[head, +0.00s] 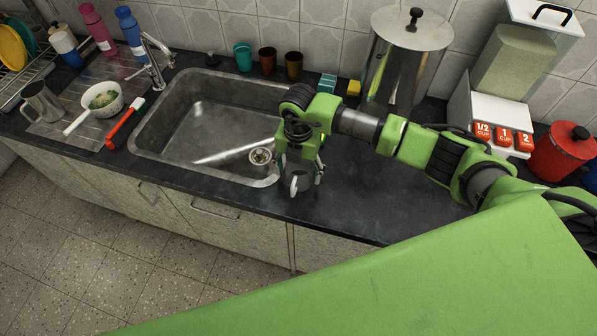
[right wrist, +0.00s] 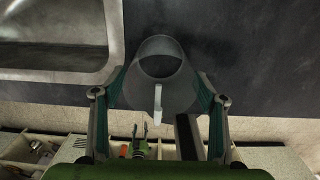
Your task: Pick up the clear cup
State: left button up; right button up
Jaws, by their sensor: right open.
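The cup (head: 304,186) is grey and smooth, with a pale handle, and stands upright on the dark counter just right of the sink. In the right wrist view the cup (right wrist: 178,94) shows its round open mouth, with the handle toward the bottom of the picture. I cannot tell from its grey look whether it is clear or steel. My right gripper (head: 302,178) is over the cup, pointing down. In the right wrist view its open fingers (right wrist: 158,90) stand on either side of the cup. My left gripper is not in the head view.
The steel sink (head: 190,125) lies left of the cup. Teal (head: 243,57) and brown cups (head: 294,66) stand behind it. The counter's front edge is close to the cup.

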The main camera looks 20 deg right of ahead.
jog(key=shift+f, duration=0.5)
jog(key=shift+c, duration=0.4)
jog(key=c, duration=1.1)
jog(key=shift+r, duration=0.1)
